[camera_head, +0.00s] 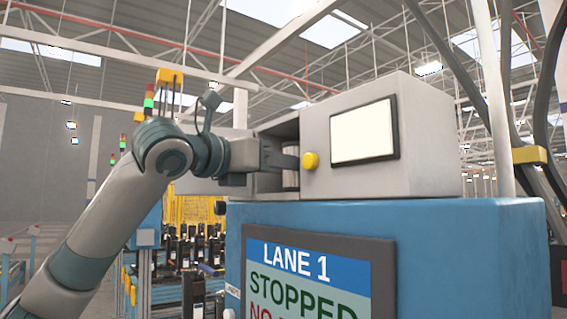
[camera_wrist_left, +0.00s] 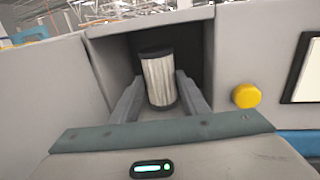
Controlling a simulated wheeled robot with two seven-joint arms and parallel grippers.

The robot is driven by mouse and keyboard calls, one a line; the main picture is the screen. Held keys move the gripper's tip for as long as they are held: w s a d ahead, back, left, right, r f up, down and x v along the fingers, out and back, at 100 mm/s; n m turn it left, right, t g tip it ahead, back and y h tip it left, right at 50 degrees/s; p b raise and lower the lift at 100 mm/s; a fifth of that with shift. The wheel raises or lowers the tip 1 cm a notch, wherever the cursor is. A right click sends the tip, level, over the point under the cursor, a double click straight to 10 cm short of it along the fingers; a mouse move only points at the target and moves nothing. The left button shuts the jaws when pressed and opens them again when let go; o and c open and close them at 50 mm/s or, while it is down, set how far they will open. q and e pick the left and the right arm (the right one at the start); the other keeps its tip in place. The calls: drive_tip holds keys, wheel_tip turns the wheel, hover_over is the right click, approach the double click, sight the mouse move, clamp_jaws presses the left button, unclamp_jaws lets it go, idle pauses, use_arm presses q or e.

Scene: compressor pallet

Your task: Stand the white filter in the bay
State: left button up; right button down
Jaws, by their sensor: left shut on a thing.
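The white filter (camera_wrist_left: 158,80), a pale pleated cylinder with dark end caps, stands nearly upright inside the bay in the left wrist view. The bay (camera_wrist_left: 105,66) is a dark square recess in the grey housing. My left gripper (camera_wrist_left: 158,98) reaches into the bay with one finger on each side of the filter, shut on it. In the head view the left gripper (camera_head: 288,161) enters the bay from the left, and a strip of the filter (camera_head: 291,179) shows below the fingers. The filter's underside and its contact with the bay floor cannot be made out. My right gripper is not in view.
A yellow button (camera_head: 310,161) sticks out just right of the bay opening. A white screen (camera_head: 363,132) is on the housing farther right. The housing stands on a blue cabinet (camera_head: 480,240) with a "LANE 1 STOPPED" display (camera_head: 305,285). Cables hang at the far right.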

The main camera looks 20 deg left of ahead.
use_arm(q)
drive_tip(key=shift+d+f, duration=0.1)
drive_tip(key=o, duration=1.2)
drive_tip(key=shift+w, duration=0.1)
drive_tip(key=shift+c, duration=0.2)
drive_tip(key=shift+s+a+b, duration=0.2)
drive_tip(key=shift+s+b, duration=0.2)
drive_tip(key=shift+s, duration=0.05)
drive_tip(key=b+v, duration=0.5)
drive_tip(key=v, duration=0.6)
drive_tip(key=shift+b, duration=0.3)
